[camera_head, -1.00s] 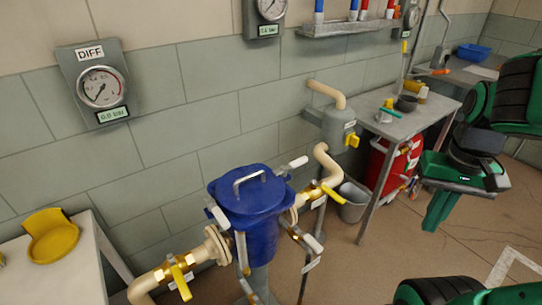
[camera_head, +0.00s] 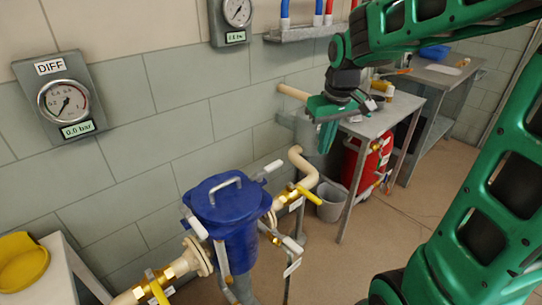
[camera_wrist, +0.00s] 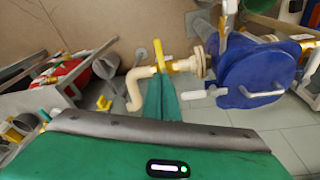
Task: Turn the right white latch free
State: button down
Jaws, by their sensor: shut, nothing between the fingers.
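A blue lidded vessel (camera_head: 226,205) has a grey lid handle and several white latches around its rim. One white latch (camera_head: 268,169) sticks out at its back right; it also shows in the wrist view (camera_wrist: 199,94). Another white latch (camera_head: 292,244) is at the front right, and one (camera_head: 197,226) at the front left. I cannot tell which the task calls right. My gripper (camera_head: 327,146) is shut and empty, above and right of the vessel, apart from the latches. In the wrist view my green fingers (camera_wrist: 163,105) point towards the beige pipe area, left of the lid.
A beige pipe (camera_head: 307,172) with a yellow valve handle (camera_head: 307,194) runs right of the vessel. Another yellow valve (camera_head: 158,289) is at front left. A grey bin (camera_head: 331,203), red container (camera_head: 369,163) and metal table (camera_head: 377,120) stand behind right. Tiled wall is behind.

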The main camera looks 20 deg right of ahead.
aim_at(266, 172)
jog(key=w+a+n+t+y, duration=0.1)
jog(key=w+a+n, duration=0.3)
jog(key=w+a, duration=0.6)
jog(key=w, duration=0.3)
jog(key=shift+a+f+y, duration=0.15)
jog(key=shift+a+y, duration=0.15)
jog(key=shift+a, duration=0.1)
jog(key=shift+w+f, duration=0.1)
notch_tip(266, 172, down, 9)
jog(key=shift+s+d+f, duration=0.15)
jog(key=shift+s, duration=0.2)
jog(key=shift+d, duration=0.1)
